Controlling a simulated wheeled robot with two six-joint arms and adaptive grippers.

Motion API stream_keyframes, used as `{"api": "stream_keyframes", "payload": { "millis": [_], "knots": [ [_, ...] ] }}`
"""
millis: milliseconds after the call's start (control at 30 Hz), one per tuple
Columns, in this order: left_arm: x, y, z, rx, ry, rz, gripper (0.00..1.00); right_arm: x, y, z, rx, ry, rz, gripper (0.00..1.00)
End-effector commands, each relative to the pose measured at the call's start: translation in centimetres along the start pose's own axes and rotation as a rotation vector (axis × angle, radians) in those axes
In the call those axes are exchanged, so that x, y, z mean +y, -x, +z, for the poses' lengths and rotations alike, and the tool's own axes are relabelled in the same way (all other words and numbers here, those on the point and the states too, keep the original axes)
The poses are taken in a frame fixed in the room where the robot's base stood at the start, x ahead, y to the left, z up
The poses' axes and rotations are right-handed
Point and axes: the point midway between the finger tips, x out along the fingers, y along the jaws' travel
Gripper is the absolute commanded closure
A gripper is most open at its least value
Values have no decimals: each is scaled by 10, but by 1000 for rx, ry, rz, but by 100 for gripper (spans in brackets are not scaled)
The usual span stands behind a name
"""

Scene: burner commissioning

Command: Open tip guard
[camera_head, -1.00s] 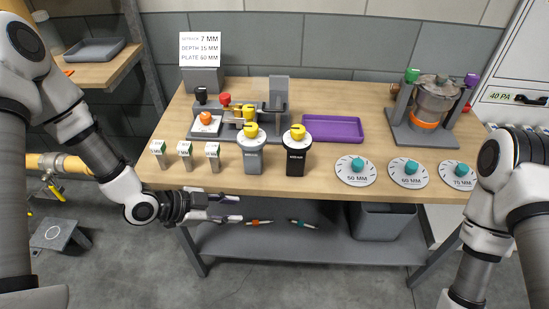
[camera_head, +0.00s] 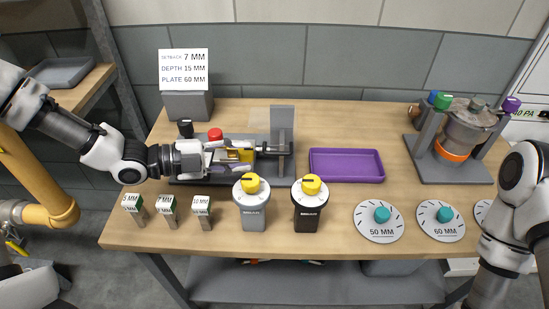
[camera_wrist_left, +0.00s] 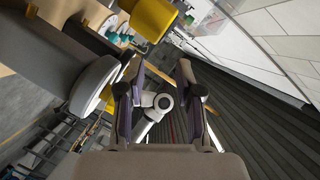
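The grey bench fixture (camera_head: 282,127) stands on the table, with a black knob (camera_head: 185,128), a red knob (camera_head: 215,134) and an upright grey plate. No part is marked as the tip guard, and I cannot tell which it is. My left gripper (camera_head: 245,156) reaches across the fixture from the left in the head view, hiding much of it. A yellow part (camera_head: 232,155) shows between or behind its fingers. In the left wrist view the fingers (camera_wrist_left: 164,82) are apart with nothing clearly held, and a yellow part (camera_wrist_left: 152,18) lies close beside them. My right gripper is out of view.
Two yellow-knobbed canisters, one grey (camera_head: 252,212) and one black (camera_head: 309,210), stand in front of the fixture. Small labelled blocks (camera_head: 167,210) are at front left. A purple tray (camera_head: 346,179) lies to the right, and numbered discs (camera_head: 379,234) lie at front right.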

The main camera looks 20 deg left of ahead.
Motion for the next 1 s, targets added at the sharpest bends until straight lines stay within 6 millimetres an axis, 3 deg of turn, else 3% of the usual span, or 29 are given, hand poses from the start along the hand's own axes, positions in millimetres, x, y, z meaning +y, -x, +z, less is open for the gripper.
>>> {"api": "stream_keyframes", "payload": {
  "millis": [167,600,933,967,1000],
  "knots": [
    [3,-10,1,0,0,6,65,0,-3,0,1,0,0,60],
    [2,-72,0,0,-1,6,65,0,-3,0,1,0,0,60],
    [2,-79,1,0,1,0,65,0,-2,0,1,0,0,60],
    [2,-79,1,0,1,0,68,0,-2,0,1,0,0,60],
    [2,-78,1,0,1,1,82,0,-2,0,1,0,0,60]
  ]
}}
